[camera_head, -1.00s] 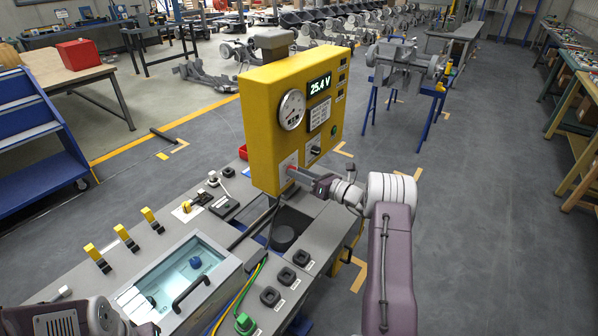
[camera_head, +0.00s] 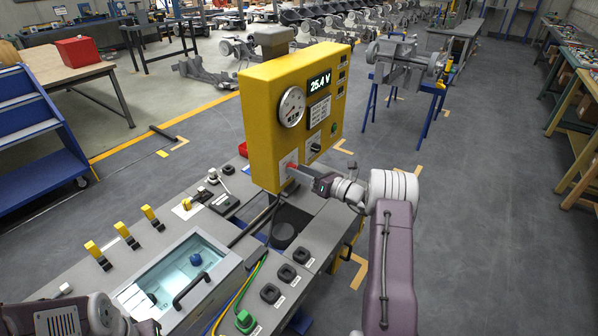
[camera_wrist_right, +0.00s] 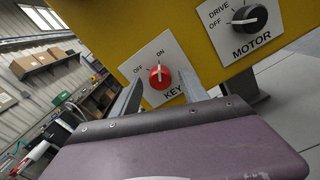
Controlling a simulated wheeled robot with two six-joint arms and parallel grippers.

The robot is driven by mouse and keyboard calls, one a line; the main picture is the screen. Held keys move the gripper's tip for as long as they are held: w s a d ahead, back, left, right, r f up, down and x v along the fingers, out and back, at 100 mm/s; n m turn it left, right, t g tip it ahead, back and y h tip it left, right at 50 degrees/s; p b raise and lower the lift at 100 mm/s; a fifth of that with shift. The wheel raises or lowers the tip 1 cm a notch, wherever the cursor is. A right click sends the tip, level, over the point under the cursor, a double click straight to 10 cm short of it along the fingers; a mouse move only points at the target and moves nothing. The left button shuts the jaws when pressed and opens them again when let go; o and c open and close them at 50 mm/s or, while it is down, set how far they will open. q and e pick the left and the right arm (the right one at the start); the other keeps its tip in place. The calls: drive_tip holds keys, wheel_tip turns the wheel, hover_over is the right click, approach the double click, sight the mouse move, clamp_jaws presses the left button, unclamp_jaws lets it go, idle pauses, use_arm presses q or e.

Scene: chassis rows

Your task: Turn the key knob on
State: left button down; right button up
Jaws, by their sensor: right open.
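The red key knob (camera_wrist_right: 160,77) sits on a white plate marked OFF, ON and KEY, low on the yellow panel (camera_head: 262,110). In the wrist view its white mark points roughly upward, between the two labels; I cannot tell its exact setting. My right gripper (camera_wrist_right: 161,92) is open, one finger on each side of the knob, with gaps showing. In the head view my right gripper (camera_head: 298,176) reaches the panel from the right and partly hides the plate.
A black MOTOR knob (camera_wrist_right: 249,18) with DRIVE and OFF labels is close on the right in the wrist view. The panel carries a round gauge (camera_head: 291,106) and a display (camera_head: 319,83) reading 25.4 V. A grey bench (camera_head: 160,245) with switches lies below.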

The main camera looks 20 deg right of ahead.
drive_tip(key=v, duration=0.8)
drive_tip(key=shift+s+d, duration=0.15)
drive_tip(key=shift+s, duration=0.05)
